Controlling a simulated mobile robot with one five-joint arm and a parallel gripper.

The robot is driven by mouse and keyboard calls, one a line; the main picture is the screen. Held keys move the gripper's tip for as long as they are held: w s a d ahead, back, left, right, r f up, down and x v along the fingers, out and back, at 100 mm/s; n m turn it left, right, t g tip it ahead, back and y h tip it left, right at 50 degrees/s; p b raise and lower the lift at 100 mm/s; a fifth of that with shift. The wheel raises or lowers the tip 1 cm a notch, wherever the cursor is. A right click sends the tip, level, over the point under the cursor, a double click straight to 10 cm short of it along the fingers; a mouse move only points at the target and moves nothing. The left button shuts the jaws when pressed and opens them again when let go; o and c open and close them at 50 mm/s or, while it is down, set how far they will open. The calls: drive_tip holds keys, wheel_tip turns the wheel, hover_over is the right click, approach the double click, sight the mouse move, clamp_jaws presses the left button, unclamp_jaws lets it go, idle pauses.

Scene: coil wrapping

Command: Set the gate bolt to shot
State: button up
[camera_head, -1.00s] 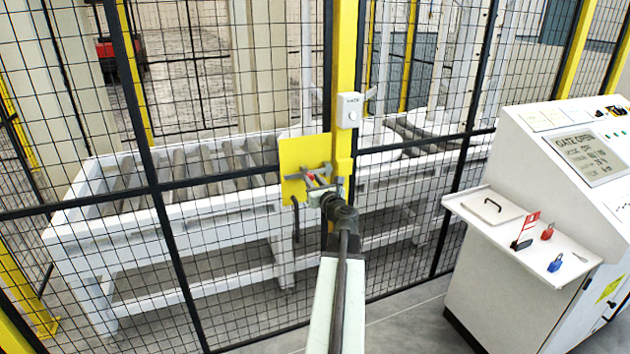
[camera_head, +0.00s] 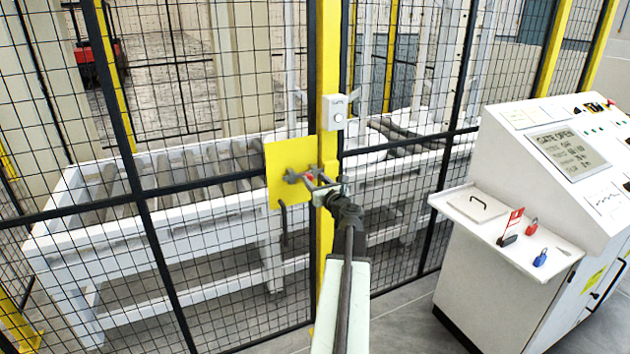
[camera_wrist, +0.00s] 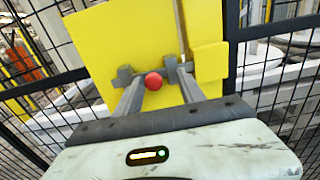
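The gate bolt shows as a red round knob (camera_wrist: 153,81) with grey metal parts beside it, in front of a yellow plate (camera_head: 283,152). The plate stands beside the yellow post (camera_head: 328,100); it also shows in the wrist view (camera_wrist: 110,35). My gripper (camera_head: 308,177) is at the plate's lower right part. In the wrist view its two fingers (camera_wrist: 152,84) are apart, one on each side of the knob, with a gap visible on both sides. The fingers partly cover the bolt, so its exact position is hard to tell.
Black mesh fencing runs across the view, with a white roller conveyor (camera_head: 150,215) behind it. A grey box (camera_head: 335,112) is on the post above the plate. At right stands a white console (camera_head: 485,270) with a display and a shelf holding red and blue padlocks (camera_head: 540,257).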

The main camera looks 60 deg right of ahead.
drive_tip(key=shift+w+a, duration=0.1)
drive_tip(key=shift+w, duration=0.05)
drive_tip(key=v, duration=0.7)
drive_tip(key=shift+s+a, duration=0.2)
drive_tip(key=shift+s, duration=0.15)
drive_tip(key=shift+f, duration=0.15)
